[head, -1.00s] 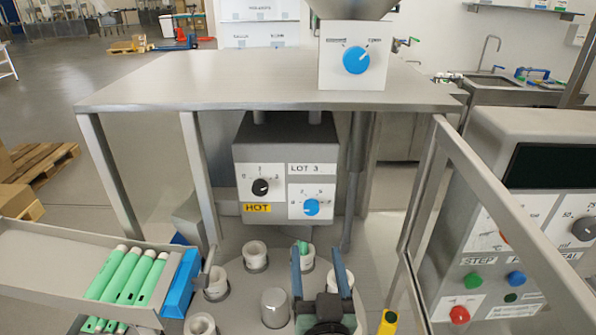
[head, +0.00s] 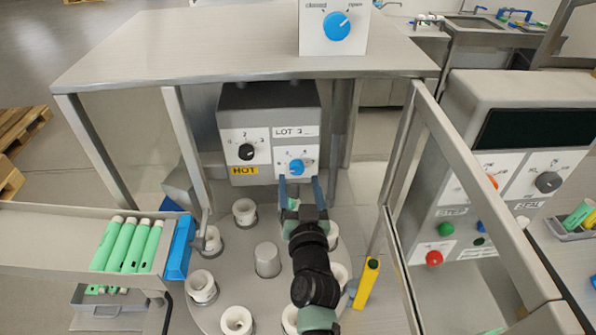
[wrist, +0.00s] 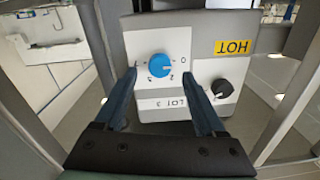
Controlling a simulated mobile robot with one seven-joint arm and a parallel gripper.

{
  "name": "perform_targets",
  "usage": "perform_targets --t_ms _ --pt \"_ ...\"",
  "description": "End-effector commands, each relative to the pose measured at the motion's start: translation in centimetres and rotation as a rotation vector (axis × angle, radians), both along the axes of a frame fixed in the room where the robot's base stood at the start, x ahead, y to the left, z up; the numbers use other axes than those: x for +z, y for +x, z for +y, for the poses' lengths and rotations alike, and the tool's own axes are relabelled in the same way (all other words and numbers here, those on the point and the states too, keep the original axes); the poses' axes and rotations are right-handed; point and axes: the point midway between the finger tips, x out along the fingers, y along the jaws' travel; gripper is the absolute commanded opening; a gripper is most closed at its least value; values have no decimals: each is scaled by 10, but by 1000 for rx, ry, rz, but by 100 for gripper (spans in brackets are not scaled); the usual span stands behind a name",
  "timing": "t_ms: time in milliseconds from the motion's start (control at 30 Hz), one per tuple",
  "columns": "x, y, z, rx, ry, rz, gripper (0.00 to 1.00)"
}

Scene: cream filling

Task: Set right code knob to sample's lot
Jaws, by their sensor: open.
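A grey control box (head: 268,98) under the metal table carries a blue right-hand knob (head: 297,165), a black left-hand knob (head: 246,152) and a label reading LOT 3 (head: 293,132). In the wrist view the box appears upside down, with the blue knob (wrist: 159,65) between and just beyond my fingertips. The knob's pale pointer faces right in that view, roughly toward the 0 side; the exact digit is too small to tell. My gripper (head: 300,184) is open, its blue fingers in front of the blue knob's panel. Contact with the knob cannot be told.
A yellow HOT label (head: 244,170) sits below the black knob. Below is a round turntable with several white cups (head: 244,211). A clear-panelled frame (head: 478,190) and a machine with buttons (head: 500,110) stand to the right. A tray of green tubes (head: 127,244) is at left.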

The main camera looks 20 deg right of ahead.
Motion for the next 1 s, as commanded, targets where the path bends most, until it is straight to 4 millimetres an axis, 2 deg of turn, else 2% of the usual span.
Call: perform_targets --t_ms 100,300,667,1000 --pt "1 16 -3 0 -1 -1 72" --pt "0 29 -5 -1 0 -1 72" --pt "0 32 -6 -1 -1 0 72" --pt "0 32 -6 -1 -1 0 11"
